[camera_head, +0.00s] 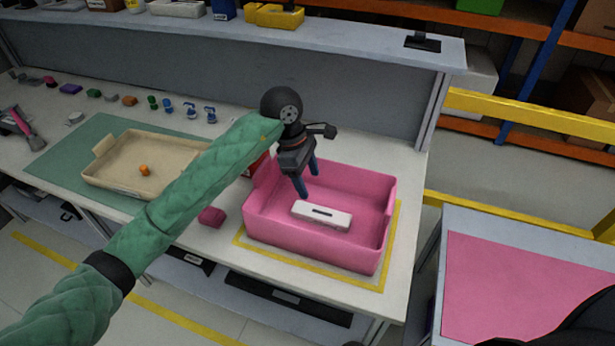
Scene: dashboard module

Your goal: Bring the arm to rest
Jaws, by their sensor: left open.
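My left arm, in a green sleeve, reaches in from the lower left across the workbench. My left gripper (307,188) is open and empty, pointing down over the pink bin (315,245). Its blue fingertips are near the bin's far left part, behind a white module (322,214) with a dark slot. The module lies flat in the bin and appears apart from the fingers. A black shape at the lower right edge may be part of my right arm; no right gripper shows.
A beige tray (108,180) with a small orange piece (144,170) sits on a green mat (60,166). A dark pink block (211,217) lies left of the bin. Several small parts line the bench's back. A side table with a pink top (500,285) stands right, across a gap.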

